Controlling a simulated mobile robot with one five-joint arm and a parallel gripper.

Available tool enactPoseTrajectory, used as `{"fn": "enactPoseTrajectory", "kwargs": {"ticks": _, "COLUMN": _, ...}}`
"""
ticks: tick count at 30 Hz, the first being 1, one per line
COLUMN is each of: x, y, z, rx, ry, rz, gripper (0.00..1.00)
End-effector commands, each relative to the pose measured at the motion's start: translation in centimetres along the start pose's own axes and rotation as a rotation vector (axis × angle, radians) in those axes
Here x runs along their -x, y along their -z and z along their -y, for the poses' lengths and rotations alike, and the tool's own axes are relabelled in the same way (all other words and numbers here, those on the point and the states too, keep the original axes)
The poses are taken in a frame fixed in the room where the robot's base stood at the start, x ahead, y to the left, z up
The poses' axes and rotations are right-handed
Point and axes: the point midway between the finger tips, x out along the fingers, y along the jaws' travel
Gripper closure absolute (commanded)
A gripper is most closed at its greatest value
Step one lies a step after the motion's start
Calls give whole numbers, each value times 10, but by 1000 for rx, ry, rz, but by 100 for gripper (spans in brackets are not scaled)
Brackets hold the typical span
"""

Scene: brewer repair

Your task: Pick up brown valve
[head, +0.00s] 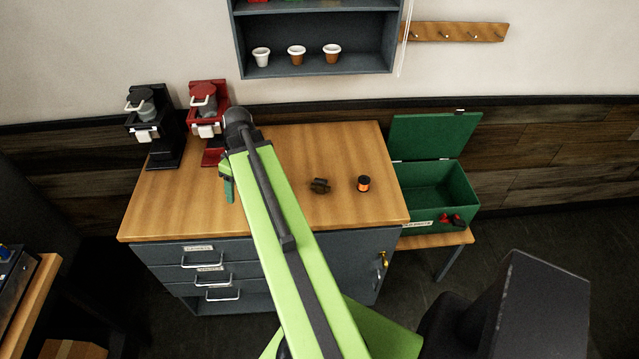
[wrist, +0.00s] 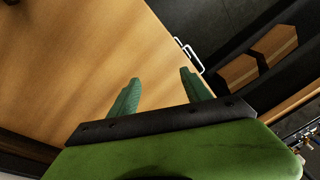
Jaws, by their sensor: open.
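A small dark, brownish piece (head: 320,185), which looks like the brown valve, lies on the wooden counter top right of my arm in the head view. My gripper (wrist: 157,82) is open and empty in the wrist view, its two green fingers apart over bare wood near the counter edge. In the head view my gripper (head: 228,186) shows partly at the counter's left half, beyond my green arm link. It is well left of the dark piece. The wrist view does not show the dark piece.
A black and orange cylinder (head: 363,184) stands right of the dark piece. A black brewer (head: 165,140) and a red brewer (head: 208,100) stand at the back left. An open green box (head: 430,190) is at the right with red-and-black parts (head: 458,221) at its front.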

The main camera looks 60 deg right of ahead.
Motion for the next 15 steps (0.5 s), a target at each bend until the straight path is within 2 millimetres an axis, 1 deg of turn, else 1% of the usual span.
{"fn": "enactPoseTrajectory", "kwargs": {"ticks": 1, "x": 26, "y": -24, "z": -36, "rx": -2, "ry": 3, "rz": -31, "gripper": 44}}
{"fn": "enactPoseTrajectory", "kwargs": {"ticks": 2, "x": 36, "y": -40, "z": -55, "rx": 11, "ry": 4, "rz": -50, "gripper": 44}}
{"fn": "enactPoseTrajectory", "kwargs": {"ticks": 3, "x": 49, "y": -62, "z": -79, "rx": 27, "ry": 3, "rz": -77, "gripper": 44}}
{"fn": "enactPoseTrajectory", "kwargs": {"ticks": 5, "x": 68, "y": -98, "z": -112, "rx": 51, "ry": -6, "rz": -118, "gripper": 44}}
{"fn": "enactPoseTrajectory", "kwargs": {"ticks": 6, "x": 80, "y": -121, "z": -130, "rx": 67, "ry": -15, "rz": -143, "gripper": 44}}
{"fn": "enactPoseTrajectory", "kwargs": {"ticks": 8, "x": 96, "y": -155, "z": -153, "rx": 90, "ry": -32, "rz": -177, "gripper": 44}}
{"fn": "enactPoseTrajectory", "kwargs": {"ticks": 9, "x": 105, "y": -175, "z": -165, "rx": 104, "ry": -45, "rz": -196, "gripper": 44}}
{"fn": "enactPoseTrajectory", "kwargs": {"ticks": 12, "x": 122, "y": -216, "z": -185, "rx": 133, "ry": -74, "rz": -231, "gripper": 44}}
{"fn": "enactPoseTrajectory", "kwargs": {"ticks": 15, "x": 130, "y": -238, "z": -194, "rx": 153, "ry": -93, "rz": -248, "gripper": 44}}
